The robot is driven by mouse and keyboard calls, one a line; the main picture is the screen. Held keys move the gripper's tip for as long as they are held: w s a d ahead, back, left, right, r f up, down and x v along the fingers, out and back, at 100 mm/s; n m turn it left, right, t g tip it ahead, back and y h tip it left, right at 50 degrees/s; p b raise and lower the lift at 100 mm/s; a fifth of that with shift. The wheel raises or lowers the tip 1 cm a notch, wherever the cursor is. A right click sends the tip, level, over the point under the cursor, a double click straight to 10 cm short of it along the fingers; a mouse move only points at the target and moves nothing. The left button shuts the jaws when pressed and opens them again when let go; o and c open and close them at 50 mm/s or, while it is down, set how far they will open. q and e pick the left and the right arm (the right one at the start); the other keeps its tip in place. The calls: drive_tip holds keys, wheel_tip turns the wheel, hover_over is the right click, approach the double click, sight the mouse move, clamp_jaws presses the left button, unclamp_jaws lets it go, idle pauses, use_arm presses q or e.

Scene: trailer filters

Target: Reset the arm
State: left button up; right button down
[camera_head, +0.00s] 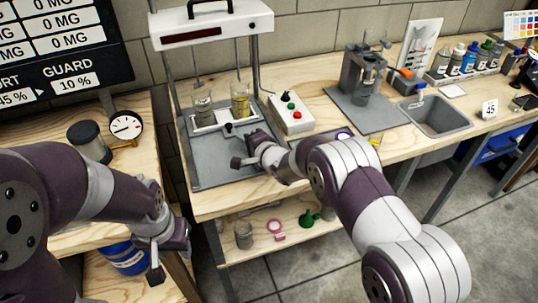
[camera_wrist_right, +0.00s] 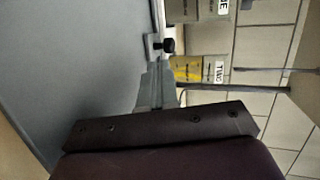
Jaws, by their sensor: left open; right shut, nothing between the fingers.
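My right gripper (camera_head: 238,162) is shut and empty, low over the grey tray (camera_head: 205,180) of the test stand in the head view. In the right wrist view its fingers (camera_wrist_right: 157,72) are together, pointing toward a small black knob (camera_wrist_right: 168,45) on the white beaker holder, with a gap between. My left gripper (camera_head: 170,260) is open and empty, hanging beside the left bench at the gap between the benches. My left arm (camera_head: 60,200) is bent low at the left.
Two beakers, one clear (camera_head: 203,108) and one with yellow liquid (camera_head: 240,100), stand in the holder under the white stand head (camera_head: 210,25). A button box (camera_head: 291,113) is right of the tray. A pressure gauge (camera_head: 126,125) and blue container (camera_head: 124,258) are near my left arm.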

drive_tip(key=v, duration=0.9)
drive_tip(key=shift+a+p, duration=0.1)
drive_tip(key=shift+p, duration=0.3)
drive_tip(key=s+d+r+n+g+h+p, duration=0.2)
drive_tip(key=s+d+r+h+p, duration=0.1)
drive_tip(key=d, duration=0.2)
drive_tip(key=s+d+r+n+g+h+p, duration=0.1)
drive_tip(key=s+d+r+n+h+p, duration=0.15)
drive_tip(key=d, duration=0.35)
drive_tip(key=s+d+r+n+g+p, duration=0.1)
drive_tip(key=s+d+n+g, duration=0.1)
drive_tip(key=s, duration=0.5)
drive_tip(key=s+d+r+n+g+h+p, duration=0.1)
drive_tip(key=s+d+r+n+g+p, duration=0.1)
drive_tip(key=s, duration=0.4)
drive_tip(key=s+d+r+n+g+h+p, duration=0.1)
drive_tip(key=s+d+n+g, duration=0.2)
drive_tip(key=s, duration=0.4)
drive_tip(key=shift+s+r+g+p, duration=0.35)
drive_tip(key=shift+r+g, duration=0.05)
